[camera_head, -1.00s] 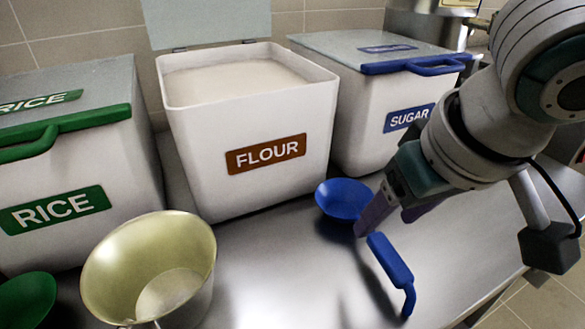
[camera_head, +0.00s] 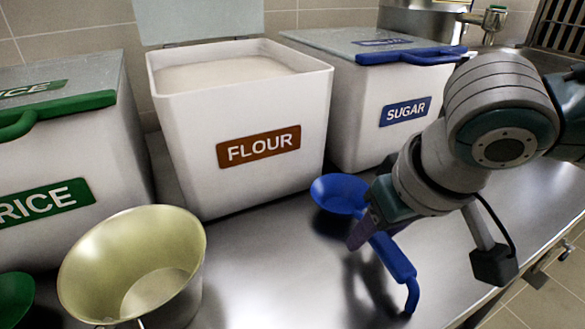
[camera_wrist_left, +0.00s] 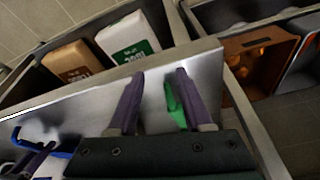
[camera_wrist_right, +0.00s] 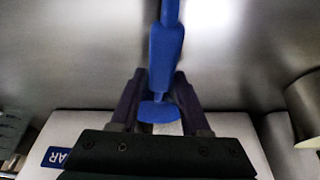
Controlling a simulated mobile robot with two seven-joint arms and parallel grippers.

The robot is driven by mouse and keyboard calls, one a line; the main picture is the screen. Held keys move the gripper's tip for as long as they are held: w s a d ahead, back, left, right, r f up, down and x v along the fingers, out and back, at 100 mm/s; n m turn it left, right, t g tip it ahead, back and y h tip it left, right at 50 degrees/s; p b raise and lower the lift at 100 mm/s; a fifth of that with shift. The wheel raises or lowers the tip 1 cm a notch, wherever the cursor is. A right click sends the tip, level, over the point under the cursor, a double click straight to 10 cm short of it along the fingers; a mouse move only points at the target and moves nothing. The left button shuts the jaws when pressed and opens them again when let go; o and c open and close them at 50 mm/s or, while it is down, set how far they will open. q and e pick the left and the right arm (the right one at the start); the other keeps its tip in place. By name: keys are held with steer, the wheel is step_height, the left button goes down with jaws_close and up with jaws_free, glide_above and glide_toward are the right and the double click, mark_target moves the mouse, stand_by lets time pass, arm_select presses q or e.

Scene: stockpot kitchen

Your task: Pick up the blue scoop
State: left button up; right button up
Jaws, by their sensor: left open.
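The blue scoop (camera_head: 393,258) lies on the steel counter, its round bowl toward the flour bin and its hooked handle toward the front. My right gripper (camera_head: 366,230) is low over the part where bowl and handle meet, and hides some of it.
White flour (camera_head: 240,120), sugar (camera_head: 375,110) and rice (camera_head: 60,160) bins stand along the back. The flour bin's lid is raised. A metal pot (camera_head: 135,265) stands at front left, beside a green scoop (camera_head: 14,298). The counter right of the blue scoop is clear.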

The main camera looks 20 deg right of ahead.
jaws_close()
stand_by(0.5)
